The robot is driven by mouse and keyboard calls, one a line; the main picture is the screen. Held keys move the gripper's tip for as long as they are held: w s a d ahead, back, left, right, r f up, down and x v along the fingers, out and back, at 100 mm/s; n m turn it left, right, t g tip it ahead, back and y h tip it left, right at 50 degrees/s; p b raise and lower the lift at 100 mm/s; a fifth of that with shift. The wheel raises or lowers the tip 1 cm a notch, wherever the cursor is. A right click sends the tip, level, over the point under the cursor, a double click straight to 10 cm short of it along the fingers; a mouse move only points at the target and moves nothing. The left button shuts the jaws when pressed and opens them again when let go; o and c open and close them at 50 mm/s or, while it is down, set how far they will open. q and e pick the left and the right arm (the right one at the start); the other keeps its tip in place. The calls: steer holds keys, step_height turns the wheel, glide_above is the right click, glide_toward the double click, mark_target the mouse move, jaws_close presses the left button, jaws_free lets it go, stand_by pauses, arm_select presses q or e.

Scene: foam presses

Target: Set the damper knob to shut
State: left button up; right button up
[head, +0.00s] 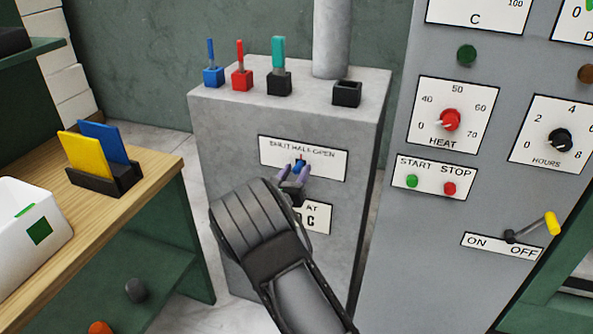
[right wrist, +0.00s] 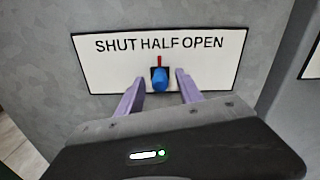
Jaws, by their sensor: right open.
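The damper knob (head: 300,165) is small and blue, on a white plate (head: 329,160) marked SHUT, HALF, OPEN on the front of a grey cabinet. In the right wrist view the knob (right wrist: 160,80) has a red pointer (right wrist: 159,61) standing straight up, under the word HALF on the plate (right wrist: 108,68). My right gripper (head: 294,175) is open in front of the plate. In the right wrist view its purple fingers (right wrist: 159,84) stand one on each side of the knob, with gaps showing. My left gripper is not in view.
The grey cabinet (head: 230,140) carries blue, red and green-handled items in sockets on top, and a pipe (head: 332,40). A control panel (head: 390,215) with knobs, buttons and a yellow-ended lever (head: 551,224) stands at right. A wooden bench (head: 155,175) stands at left.

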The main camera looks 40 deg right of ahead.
steer(key=shift+w+d, duration=0.2)
steer(key=shift+d, duration=0.05)
jaws_close()
stand_by(0.3)
stand_by(0.9)
